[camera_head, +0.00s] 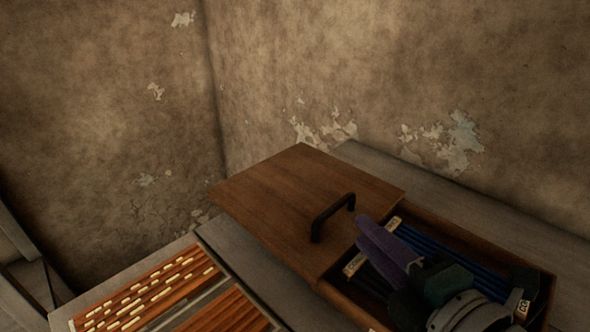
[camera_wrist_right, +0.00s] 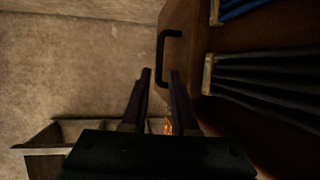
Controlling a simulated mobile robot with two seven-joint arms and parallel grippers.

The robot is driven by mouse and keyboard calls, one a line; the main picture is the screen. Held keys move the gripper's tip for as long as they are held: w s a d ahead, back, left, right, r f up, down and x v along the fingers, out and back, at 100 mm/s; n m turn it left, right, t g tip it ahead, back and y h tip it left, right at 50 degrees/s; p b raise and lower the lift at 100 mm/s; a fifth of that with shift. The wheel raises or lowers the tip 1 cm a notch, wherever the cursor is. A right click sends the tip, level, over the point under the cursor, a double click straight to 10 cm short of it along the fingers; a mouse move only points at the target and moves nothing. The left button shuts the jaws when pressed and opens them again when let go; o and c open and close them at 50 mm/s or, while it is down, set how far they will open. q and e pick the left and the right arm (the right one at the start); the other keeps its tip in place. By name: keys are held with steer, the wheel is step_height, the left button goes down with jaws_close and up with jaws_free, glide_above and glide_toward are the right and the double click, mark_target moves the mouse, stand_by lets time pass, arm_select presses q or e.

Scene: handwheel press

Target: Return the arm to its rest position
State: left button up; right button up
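My right gripper (camera_head: 362,230) has two purple fingers and comes in from the lower right, over the open part of a wooden box (camera_head: 345,300). In the right wrist view my right gripper (camera_wrist_right: 160,74) has its fingers a small gap apart with nothing between them. The fingertips point toward the black handle (camera_head: 332,216) on the box's wooden lid (camera_head: 270,195) and look apart from it. The handle (camera_wrist_right: 163,58) also shows in the right wrist view, beyond the fingers. My left gripper is in neither view.
The box holds rows of dark and blue files with pale label tabs (camera_head: 355,263). A reddish wooden tray with pale pieces (camera_head: 140,300) lies at the lower left on a grey surface (camera_head: 240,250). Stained walls (camera_head: 400,60) stand behind.

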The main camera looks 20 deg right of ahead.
steer(key=shift+s+r, duration=0.1)
steer(key=shift+s, duration=0.4)
steer(key=shift+r, duration=0.1)
steer(key=shift+r+m+g+p, duration=0.3)
steer(key=shift+m+p, duration=0.2)
steer(key=shift+m, duration=0.1)
steer(key=m+g+p, duration=0.1)
steer(key=s+r+m+g+p, duration=0.1)
steer(key=m, duration=0.1)
steer(key=shift+a+r+m+g, duration=0.15)
steer(key=shift+r+m+g, duration=0.15)
steer(key=s+a+r+m+g+p, duration=0.2)
steer(key=s+r+m+g+p, duration=0.55)
steer(key=s+m, duration=0.55)
step_height(320, 180, up, 38)
steer(key=s+n+g+p, duration=0.1)
steer(key=p, duration=3.5)
steer(key=shift+s+a+f, duration=0.15)
steer(key=shift+a, duration=0.05)
steer(key=shift+g, duration=0.25)
